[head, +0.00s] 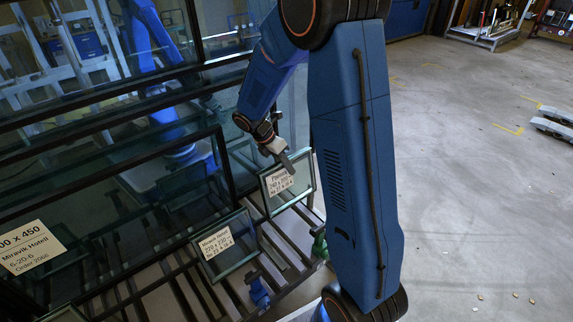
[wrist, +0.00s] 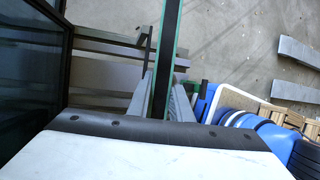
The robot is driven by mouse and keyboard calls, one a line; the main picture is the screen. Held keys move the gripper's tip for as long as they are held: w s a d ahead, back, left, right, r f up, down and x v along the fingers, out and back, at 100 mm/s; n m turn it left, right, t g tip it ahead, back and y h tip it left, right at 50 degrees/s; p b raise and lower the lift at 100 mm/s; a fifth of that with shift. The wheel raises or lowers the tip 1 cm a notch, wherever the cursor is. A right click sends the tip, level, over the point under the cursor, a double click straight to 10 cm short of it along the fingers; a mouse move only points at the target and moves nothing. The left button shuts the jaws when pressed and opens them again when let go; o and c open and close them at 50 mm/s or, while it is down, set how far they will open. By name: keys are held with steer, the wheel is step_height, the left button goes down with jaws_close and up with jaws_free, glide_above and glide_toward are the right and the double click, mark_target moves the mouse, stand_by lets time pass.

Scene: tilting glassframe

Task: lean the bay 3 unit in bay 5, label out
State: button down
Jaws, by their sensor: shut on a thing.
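My gripper (head: 284,160) is shut on the top edge of a small dark-framed glass unit (head: 303,176). In the wrist view this unit (wrist: 167,60) shows edge-on as a dark strip with green sides, between the fingers. Its white label faces the head camera. It stands near upright at the right end of the slatted rack (head: 204,292); whether its lower edge touches the slats I cannot tell. A second small glass unit (head: 240,256), labelled 220 x 220, leans on the rack to its left, label out. I see no readable bay numbers.
Large framed glass panes (head: 110,150) stand behind and left of the small units. One at lower left bears a label (head: 30,247). Blue (head: 258,291) and green (head: 320,245) pieces sit at the rack's front. Open concrete floor (head: 470,200) lies to the right.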

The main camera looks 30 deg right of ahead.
mark_target(268, 169)
step_height(268, 169, down, 14)
steer(key=s, duration=0.1)
steer(key=shift+s+d+r, duration=0.15)
steer(key=shift+s, duration=0.15)
stand_by(1.2)
steer(key=shift+s+f, duration=0.1)
steer(key=shift+f, duration=0.35)
stand_by(1.2)
steer(key=c, duration=1.5)
jaws_free()
steer(key=v, duration=1.6)
steer(key=shift+a+r, duration=0.25)
steer(key=shift+r, duration=0.35)
